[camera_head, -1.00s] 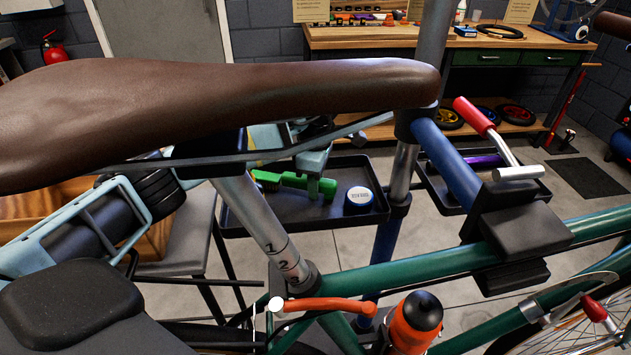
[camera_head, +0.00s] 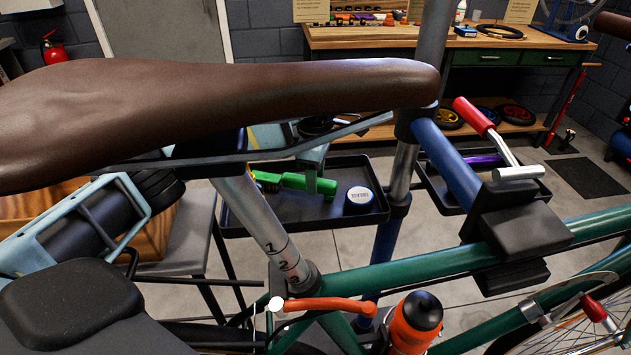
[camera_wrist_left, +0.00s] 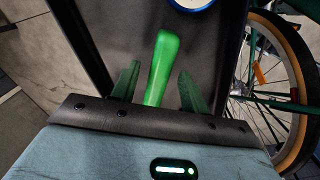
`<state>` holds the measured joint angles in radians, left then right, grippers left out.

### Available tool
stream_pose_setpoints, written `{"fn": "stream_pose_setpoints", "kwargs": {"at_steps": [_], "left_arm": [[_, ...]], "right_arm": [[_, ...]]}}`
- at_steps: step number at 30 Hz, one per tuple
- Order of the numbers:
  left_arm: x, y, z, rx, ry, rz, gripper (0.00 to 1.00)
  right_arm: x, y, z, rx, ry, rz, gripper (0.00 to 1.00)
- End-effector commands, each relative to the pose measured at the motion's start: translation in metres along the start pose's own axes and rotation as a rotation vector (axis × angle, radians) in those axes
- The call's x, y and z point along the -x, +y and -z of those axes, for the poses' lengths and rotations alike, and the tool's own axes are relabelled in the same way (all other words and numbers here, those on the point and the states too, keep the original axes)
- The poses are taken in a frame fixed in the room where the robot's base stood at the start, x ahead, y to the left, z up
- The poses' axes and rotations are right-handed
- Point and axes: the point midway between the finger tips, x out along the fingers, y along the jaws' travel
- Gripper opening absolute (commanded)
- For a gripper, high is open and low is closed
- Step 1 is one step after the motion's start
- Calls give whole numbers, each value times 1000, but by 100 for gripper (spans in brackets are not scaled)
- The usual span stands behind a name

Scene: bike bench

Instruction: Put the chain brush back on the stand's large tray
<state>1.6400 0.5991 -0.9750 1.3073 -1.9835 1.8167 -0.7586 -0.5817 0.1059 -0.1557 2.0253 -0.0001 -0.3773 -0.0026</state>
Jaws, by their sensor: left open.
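The green chain brush (camera_head: 292,181) lies on the stand's large tray (camera_head: 338,216), behind the seat post in the head view. Its green handle (camera_wrist_left: 163,65) also shows in the left wrist view, over the dark tray floor. My left gripper (camera_wrist_left: 157,88) is open, with one finger on each side of the handle and visible gaps between them. In the head view my left gripper (camera_head: 319,180) reaches down over the handle's right part, below the saddle, which partly hides my wrist. My right gripper is not in view.
A round blue-and-white tin (camera_head: 359,197) stands on the tray right of the brush. The brown saddle (camera_head: 220,105), the silver seat post (camera_head: 262,222) and the blue clamp arm (camera_head: 446,165) crowd the space. A smaller tray (camera_head: 448,204) is at right.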

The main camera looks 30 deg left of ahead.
Motion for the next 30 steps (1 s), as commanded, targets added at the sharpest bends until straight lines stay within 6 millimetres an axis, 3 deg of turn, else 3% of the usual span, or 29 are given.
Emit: {"fn": "stream_pose_setpoints", "kwargs": {"at_steps": [6,15,30], "left_arm": [[47,1,0,1,-1,-5,45],[90,0,0,1,-1,-1,45],[97,0,0,1,1,0,45]], "right_arm": [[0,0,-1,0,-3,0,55],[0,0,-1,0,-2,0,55],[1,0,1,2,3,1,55]]}}
